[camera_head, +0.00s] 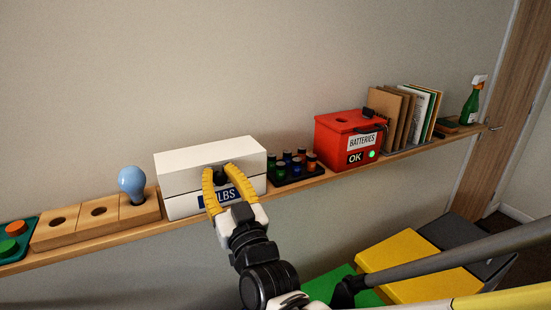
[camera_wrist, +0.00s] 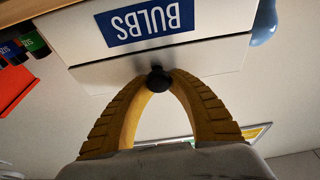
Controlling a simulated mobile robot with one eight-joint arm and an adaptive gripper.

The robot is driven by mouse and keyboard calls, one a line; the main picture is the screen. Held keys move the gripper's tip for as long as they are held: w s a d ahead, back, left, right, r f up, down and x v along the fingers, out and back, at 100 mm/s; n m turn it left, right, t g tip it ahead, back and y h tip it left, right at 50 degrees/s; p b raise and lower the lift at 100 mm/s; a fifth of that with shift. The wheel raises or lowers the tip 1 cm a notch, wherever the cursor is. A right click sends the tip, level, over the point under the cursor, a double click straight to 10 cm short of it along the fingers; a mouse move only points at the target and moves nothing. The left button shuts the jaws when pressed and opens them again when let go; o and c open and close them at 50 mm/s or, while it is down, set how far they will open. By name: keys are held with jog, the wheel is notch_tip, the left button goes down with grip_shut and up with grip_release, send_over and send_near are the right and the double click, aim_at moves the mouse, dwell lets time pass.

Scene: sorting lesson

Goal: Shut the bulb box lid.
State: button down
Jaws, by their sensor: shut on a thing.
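The white bulb box (camera_head: 183,207) stands on the wall shelf in the head view, with its blue BULBS label partly hidden by my fingers. Its white lid (camera_head: 182,168) lies down on the body, with only a thin seam between them. My gripper (camera_head: 221,175), with yellow ribbed fingers, is at the front of the lid and shut on its dark round knob. In the wrist view the box is upside down, and the knob (camera_wrist: 158,80) sits between my fingertips. The label (camera_wrist: 146,20) shows on the body beyond the seam.
A blue bulb (camera_head: 132,184) stands in a wooden block (camera_head: 85,219) to the left. Right of the box are a black tray of batteries (camera_head: 297,180) and a red batteries box (camera_head: 335,140). Yellow (camera_head: 400,258) and green (camera_head: 330,284) bins lie below the shelf.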

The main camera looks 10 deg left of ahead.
jog(key=shift+s+d+f+b, duration=0.45)
jog(key=shift+s+f, duration=0.1)
jog(key=shift+f, duration=0.2)
jog(key=shift+a, duration=0.1)
jog(key=c, duration=1.2)
grip_release()
jog(key=shift+w, duration=0.15)
jog(key=v, duration=1.2)
